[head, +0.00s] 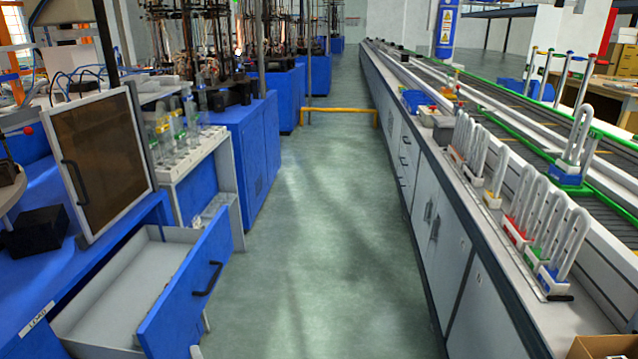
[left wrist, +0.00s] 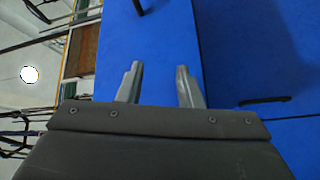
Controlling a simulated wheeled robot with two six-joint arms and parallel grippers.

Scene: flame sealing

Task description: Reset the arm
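My left gripper (left wrist: 158,84) shows in the left wrist view with its two grey fingers apart and nothing between them. A blue panel (left wrist: 245,50) with a black handle (left wrist: 265,100) fills much of that view behind and beside the fingers. In the head view, two small pale tips show low down, just right of the open drawer; they look like the left gripper's fingers. My right gripper is not in view.
A blue-fronted drawer (head: 185,297) stands pulled out at the lower left, below a brown-windowed door (head: 100,160). A long counter (head: 445,180) with racks of glass tubes (head: 535,225) runs along the right.

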